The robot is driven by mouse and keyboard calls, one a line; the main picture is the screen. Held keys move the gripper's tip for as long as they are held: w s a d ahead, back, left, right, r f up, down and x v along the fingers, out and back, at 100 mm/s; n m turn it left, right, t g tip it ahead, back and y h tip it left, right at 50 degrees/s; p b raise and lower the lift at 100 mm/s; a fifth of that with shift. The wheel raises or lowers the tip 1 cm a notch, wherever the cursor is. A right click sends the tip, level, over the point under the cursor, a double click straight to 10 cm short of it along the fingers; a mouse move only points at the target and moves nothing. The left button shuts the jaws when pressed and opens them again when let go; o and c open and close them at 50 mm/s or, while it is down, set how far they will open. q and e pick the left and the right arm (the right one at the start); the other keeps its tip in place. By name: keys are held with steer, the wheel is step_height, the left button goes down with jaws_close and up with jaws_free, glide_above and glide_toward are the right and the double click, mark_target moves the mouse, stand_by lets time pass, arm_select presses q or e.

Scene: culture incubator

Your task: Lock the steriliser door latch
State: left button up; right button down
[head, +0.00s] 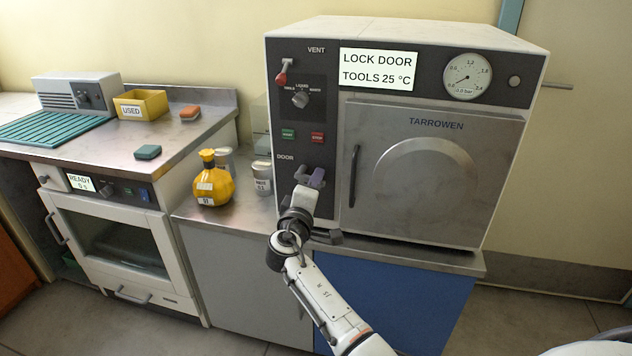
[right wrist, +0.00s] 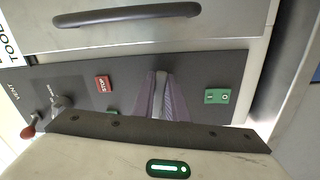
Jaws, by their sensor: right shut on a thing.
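The steriliser (head: 400,40) stands on the counter with its metal door (head: 420,180) closed in the frame. Its display (head: 378,69) reads "LOCK DOOR TOOLS 25 °C". My right gripper (head: 316,176) is at the dark panel just below the "DOOR" label, left of the door. In the right wrist view its purple fingers (right wrist: 164,97) are shut on the small grey door latch (right wrist: 161,84), between the red stop button and a green switch plate. The head view hides the latch behind the gripper. My left gripper is not in view.
The vertical door handle (head: 354,176) is close to the right of my gripper. The pressure gauge (head: 467,77) reads about zero. A yellow "USED" bin (head: 140,104) is farther left.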

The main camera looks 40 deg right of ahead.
steer(key=shift+r+n+p, duration=0.55)
steer(key=shift+n+p, duration=0.1)
steer(key=shift+n, duration=0.55)
steer(key=c, duration=1.8)
jaws_free()
steer(key=shift+o, duration=0.2)
steer(key=p+v, duration=0.2)
steer(key=v, duration=0.8)
